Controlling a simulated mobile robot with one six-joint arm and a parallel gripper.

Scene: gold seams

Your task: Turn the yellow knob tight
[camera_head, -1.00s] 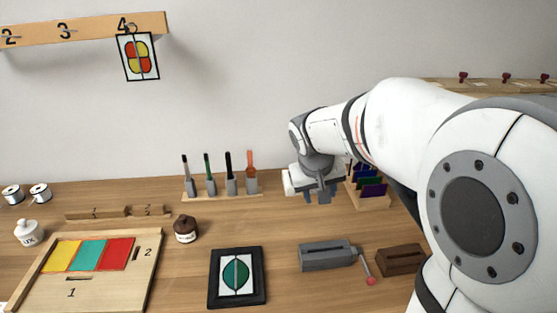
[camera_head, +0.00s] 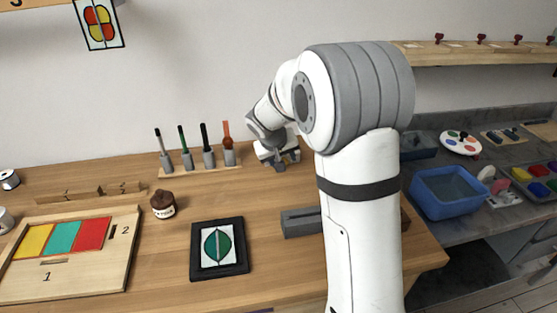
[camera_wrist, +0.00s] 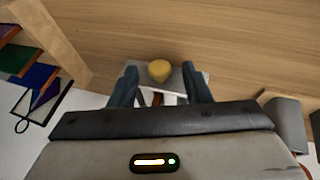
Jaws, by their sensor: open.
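The yellow knob (camera_wrist: 159,70) shows in the wrist view as a rounded top on a pale grey mount (camera_wrist: 178,80). My gripper (camera_wrist: 160,78) is open, with one dark finger on each side of the knob. A gap shows between the knob and each finger; I cannot tell how far the fingertips reach down beside it. In the head view my gripper (camera_head: 279,163) is low over the back of the wooden table, right of the marker holder. The knob is hidden there.
The marker holder (camera_head: 200,170) stands left of my gripper. A grey slotted block (camera_head: 300,222) and a black-framed picture (camera_head: 219,248) lie in front. In the wrist view a wooden rack with coloured cards (camera_wrist: 35,70) is close at left and a grey block (camera_wrist: 286,122) at right.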

